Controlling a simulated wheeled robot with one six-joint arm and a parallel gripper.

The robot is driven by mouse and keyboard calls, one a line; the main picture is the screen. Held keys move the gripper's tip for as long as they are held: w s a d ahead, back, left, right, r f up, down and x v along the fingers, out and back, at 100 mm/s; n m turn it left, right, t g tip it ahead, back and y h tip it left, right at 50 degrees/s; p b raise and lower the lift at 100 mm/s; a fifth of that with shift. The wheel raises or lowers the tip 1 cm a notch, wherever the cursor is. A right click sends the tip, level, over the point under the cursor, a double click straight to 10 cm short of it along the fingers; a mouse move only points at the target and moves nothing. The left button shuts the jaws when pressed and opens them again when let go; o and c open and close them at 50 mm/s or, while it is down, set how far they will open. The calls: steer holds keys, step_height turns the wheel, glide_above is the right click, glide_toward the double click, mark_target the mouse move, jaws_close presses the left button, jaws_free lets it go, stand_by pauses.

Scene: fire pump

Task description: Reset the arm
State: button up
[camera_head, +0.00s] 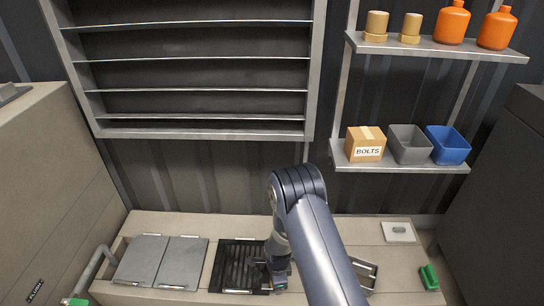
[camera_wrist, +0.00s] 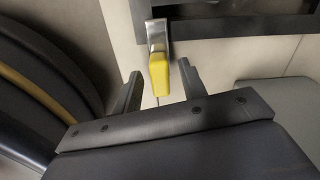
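My arm (camera_head: 315,240) reaches down over the beige bench (camera_head: 205,226) in the head view. My gripper (camera_head: 278,277) is low, at the right edge of a black slatted grille (camera_head: 238,266). In the wrist view my gripper (camera_wrist: 160,69) has its two fingers spread apart. A yellow-tipped metal lever (camera_wrist: 158,72) shows between and just beyond the fingers, with a visible gap on each side. I cannot tell its depth relative to the fingertips. The arm hides part of the bench in the head view.
Two grey lids (camera_head: 142,258) lie left of the grille. A white plate (camera_head: 399,232) and a green handle (camera_head: 429,277) are at right. Shelves above hold a BOLTS box (camera_head: 365,144), a grey bin (camera_head: 409,144), a blue bin (camera_head: 448,145) and orange bottles (camera_head: 452,23). Cabinets flank both sides.

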steer(key=n+p, duration=0.1)
steer(key=n, duration=0.3)
steer(key=n+p, duration=0.2)
steer(key=n, duration=0.2)
steer(key=shift+r, duration=0.1)
steer(key=n+p, duration=0.2)
steer(key=n, duration=0.2)
steer(key=shift+p, duration=0.4)
steer(key=n+p, duration=0.2)
steer(key=n, duration=0.1)
steer(key=shift+r+n+p, duration=0.3)
steer(key=shift+r+p, duration=0.1)
steer(key=shift+r, duration=0.35)
